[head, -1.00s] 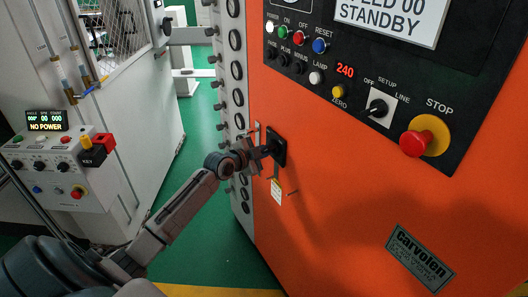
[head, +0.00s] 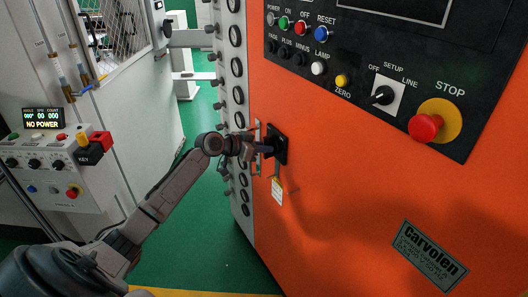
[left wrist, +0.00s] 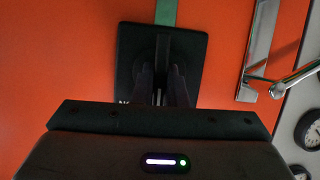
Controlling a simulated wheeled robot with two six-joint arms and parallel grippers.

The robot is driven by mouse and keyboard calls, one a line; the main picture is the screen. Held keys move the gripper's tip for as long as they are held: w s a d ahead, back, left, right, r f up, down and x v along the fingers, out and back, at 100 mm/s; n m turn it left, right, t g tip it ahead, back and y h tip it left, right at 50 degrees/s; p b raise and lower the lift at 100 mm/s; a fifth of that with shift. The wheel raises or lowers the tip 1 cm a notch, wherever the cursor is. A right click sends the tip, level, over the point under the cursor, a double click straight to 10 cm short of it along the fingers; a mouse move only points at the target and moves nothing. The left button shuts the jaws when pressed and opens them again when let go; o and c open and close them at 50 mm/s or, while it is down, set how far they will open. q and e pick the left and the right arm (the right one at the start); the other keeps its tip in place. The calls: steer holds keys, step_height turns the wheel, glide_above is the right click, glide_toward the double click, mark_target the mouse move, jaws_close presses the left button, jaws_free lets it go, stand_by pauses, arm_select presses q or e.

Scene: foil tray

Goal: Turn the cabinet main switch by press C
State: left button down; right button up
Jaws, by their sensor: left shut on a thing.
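The main switch (head: 281,144) is a black plate with a handle on the left part of the orange cabinet (head: 345,215). My left gripper (head: 267,148) reaches in from the left and is shut on the switch handle. The screen (head: 395,10) at the top of the cabinet panel is dark. My right gripper is not in view.
A yellow-white tag (head: 277,192) hangs below the switch. A metal door handle (head: 257,150) is just left of it. The red stop button (head: 425,127) and selector knob (head: 383,95) sit on the black panel. A grey control box (head: 60,165) stands at left. Green floor lies between.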

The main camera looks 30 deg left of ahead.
arm_select(q)
steer(key=n+h+b, duration=0.2)
steer(key=shift+a+f+n+g, duration=0.1)
steer(key=shift+f+n+g, duration=0.05)
steer(key=shift+n+g, duration=0.15)
steer(key=n+h+b, duration=0.2)
steer(key=n, duration=0.1)
steer(key=shift+w+a, duration=0.1)
stand_by(0.4)
steer(key=c, duration=1.5)
jaws_free()
steer(key=shift+o, duration=0.2)
